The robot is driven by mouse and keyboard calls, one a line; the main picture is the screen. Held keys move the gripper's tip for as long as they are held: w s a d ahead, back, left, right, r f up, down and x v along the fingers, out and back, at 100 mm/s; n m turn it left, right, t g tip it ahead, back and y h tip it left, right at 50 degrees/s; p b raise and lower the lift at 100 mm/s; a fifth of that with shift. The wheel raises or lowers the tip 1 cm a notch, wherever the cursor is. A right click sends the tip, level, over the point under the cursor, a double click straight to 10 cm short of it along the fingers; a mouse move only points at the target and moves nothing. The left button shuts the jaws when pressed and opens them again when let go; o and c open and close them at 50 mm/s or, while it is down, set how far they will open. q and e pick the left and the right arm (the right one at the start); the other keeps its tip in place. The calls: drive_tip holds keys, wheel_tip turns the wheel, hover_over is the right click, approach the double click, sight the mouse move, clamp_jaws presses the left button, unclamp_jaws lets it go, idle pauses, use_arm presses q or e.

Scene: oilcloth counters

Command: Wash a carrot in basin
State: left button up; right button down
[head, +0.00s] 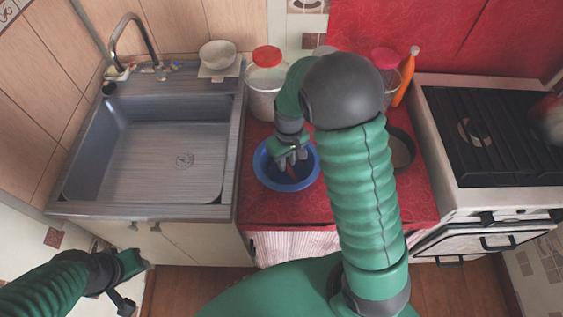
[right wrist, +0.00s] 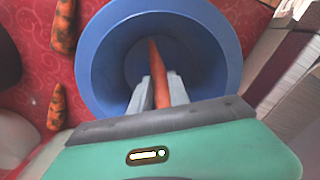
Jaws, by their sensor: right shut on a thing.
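A round blue basin (head: 260,169) stands on the red oilcloth counter between the sink and the stove. It fills the upper middle of the right wrist view (right wrist: 95,65). My right gripper (head: 291,160) is over the basin, pointing down into it. Its grey fingers (right wrist: 157,95) are shut on an orange carrot (right wrist: 161,88), whose tip points into the basin. Whether the carrot touches the bottom or any water, I cannot tell. My left gripper (head: 130,280) hangs low at the left, away from the counter; its finger opening is unclear.
Two more carrots, one larger (right wrist: 64,25) and one smaller (right wrist: 56,107), lie on the red cloth beside the basin. A steel sink (head: 150,150) is at left. A red-lidded jar (head: 264,95) and an orange bottle (head: 405,80) stand behind. The stove (head: 480,140) is at right.

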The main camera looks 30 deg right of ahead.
wheel_tip(320, 180, up, 9)
drive_tip(key=p, duration=0.7)
drive_tip(key=shift+p, duration=0.3)
drive_tip(key=shift+r, duration=0.1)
idle(1.5)
wheel_tip(320, 180, up, 4)
drive_tip(key=p, duration=0.4)
hover_over(287, 165)
drive_tip(key=shift+a, duration=0.15)
